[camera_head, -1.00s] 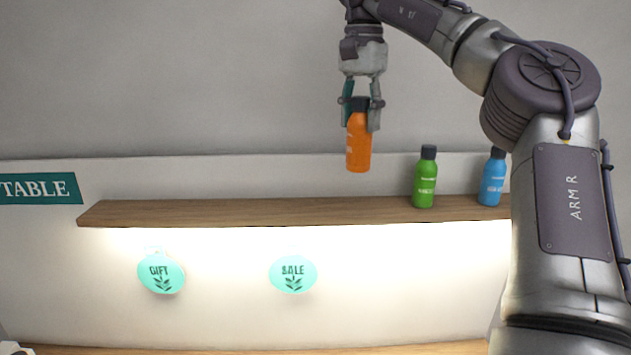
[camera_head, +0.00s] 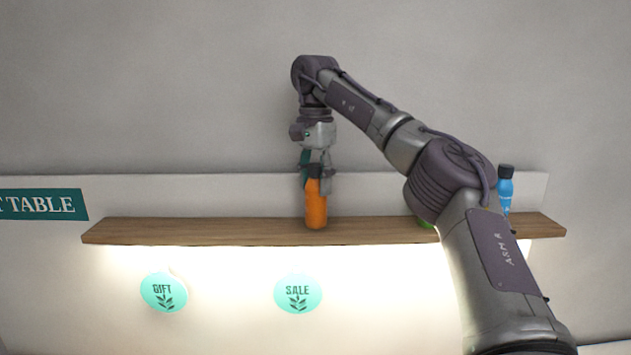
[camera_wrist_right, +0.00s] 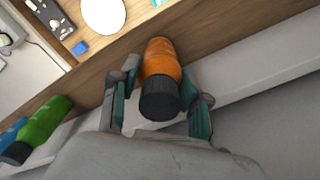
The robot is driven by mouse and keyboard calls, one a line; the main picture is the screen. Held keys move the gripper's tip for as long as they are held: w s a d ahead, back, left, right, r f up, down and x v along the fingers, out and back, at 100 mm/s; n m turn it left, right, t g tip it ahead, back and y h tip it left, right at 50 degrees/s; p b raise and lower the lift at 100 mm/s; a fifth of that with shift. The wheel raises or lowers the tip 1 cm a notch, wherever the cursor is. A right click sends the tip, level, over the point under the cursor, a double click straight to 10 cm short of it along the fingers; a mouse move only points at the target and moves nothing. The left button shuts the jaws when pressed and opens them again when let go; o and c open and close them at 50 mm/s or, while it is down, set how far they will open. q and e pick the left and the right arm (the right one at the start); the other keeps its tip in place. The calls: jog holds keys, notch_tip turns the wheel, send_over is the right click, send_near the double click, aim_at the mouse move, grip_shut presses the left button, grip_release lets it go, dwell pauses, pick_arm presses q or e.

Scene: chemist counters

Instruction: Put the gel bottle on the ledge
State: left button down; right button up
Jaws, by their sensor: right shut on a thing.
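An orange gel bottle (camera_head: 316,207) with a black cap is upright at the wooden ledge (camera_head: 200,231), left of the other bottles. Its base appears at the ledge's surface; I cannot tell whether it touches. My right gripper (camera_head: 317,180) is shut on the bottle near its cap, from above. In the right wrist view the orange bottle (camera_wrist_right: 161,70) sits between the two fingers (camera_wrist_right: 160,112), with the ledge (camera_wrist_right: 205,45) beyond it. My left gripper is not in view.
A blue bottle (camera_head: 505,190) stands toward the ledge's right end. A green bottle (camera_head: 424,223) is mostly hidden by my right arm; it shows in the wrist view (camera_wrist_right: 45,121). Round GIFT (camera_head: 164,292) and SALE (camera_head: 298,293) signs are below the ledge. The ledge's left part is clear.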

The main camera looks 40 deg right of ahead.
aim_at(314, 165)
jog(key=shift+f, duration=0.1)
jog(key=shift+a, duration=0.1)
jog(key=o, duration=1.2)
jog(key=shift+f, duration=0.1)
notch_tip(314, 165, up, 6)
jog(key=shift+f, duration=0.1)
jog(key=shift+a+r, duration=0.1)
jog(key=shift+r, duration=0.95)
